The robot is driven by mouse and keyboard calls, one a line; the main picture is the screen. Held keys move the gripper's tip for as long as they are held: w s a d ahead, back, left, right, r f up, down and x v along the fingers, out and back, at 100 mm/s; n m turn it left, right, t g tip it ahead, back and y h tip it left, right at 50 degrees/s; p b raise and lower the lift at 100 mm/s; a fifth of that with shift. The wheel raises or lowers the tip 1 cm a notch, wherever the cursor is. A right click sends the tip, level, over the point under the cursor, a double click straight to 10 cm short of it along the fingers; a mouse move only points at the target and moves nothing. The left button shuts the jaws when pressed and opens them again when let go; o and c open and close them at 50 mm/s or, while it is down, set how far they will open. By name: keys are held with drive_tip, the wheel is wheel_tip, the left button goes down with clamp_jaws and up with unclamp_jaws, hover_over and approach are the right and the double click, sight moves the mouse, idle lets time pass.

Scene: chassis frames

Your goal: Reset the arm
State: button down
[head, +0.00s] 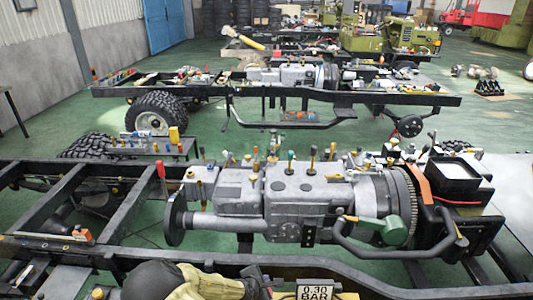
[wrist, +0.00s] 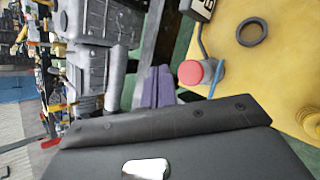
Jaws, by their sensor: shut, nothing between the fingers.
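My gripper (wrist: 153,88) shows in the wrist view as two purple-grey fingers side by side beyond the dark gripper body. They are shut with nothing between them. In the head view my arm, with a dark rounded joint and a tan cover, reaches in at the bottom centre. My gripper (head: 258,283) is there, dark and small, near the front chassis rail (head: 350,271). Its fingertips are hard to make out in that view.
A grey gearbox (head: 300,190) lies along the near chassis, with small tools standing on it. A sign reading 0.30 BAR (head: 316,292) is just right of my gripper. The wrist view shows a yellow surface (wrist: 270,75) with a red-capped jar (wrist: 192,73) and black ring (wrist: 252,31).

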drive_tip(key=s+d+r+m+g+y, duration=0.1)
drive_tip(key=s+d+r+m+g, duration=0.1)
drive_tip(key=s+d+r+m, duration=0.3)
drive_tip(key=s+d+r+m+g+y, duration=0.1)
drive_tip(key=s+d+r+m, duration=0.4)
drive_tip(key=r+m, duration=0.4)
drive_tip(key=s+d+r+m+g+y, duration=0.2)
drive_tip(key=s+d+r+m, duration=0.4)
drive_tip(key=r, duration=0.4)
drive_tip(key=shift+s+m+g, duration=0.3)
drive_tip(key=shift+s+m, duration=0.5)
drive_tip(key=shift+s, duration=0.05)
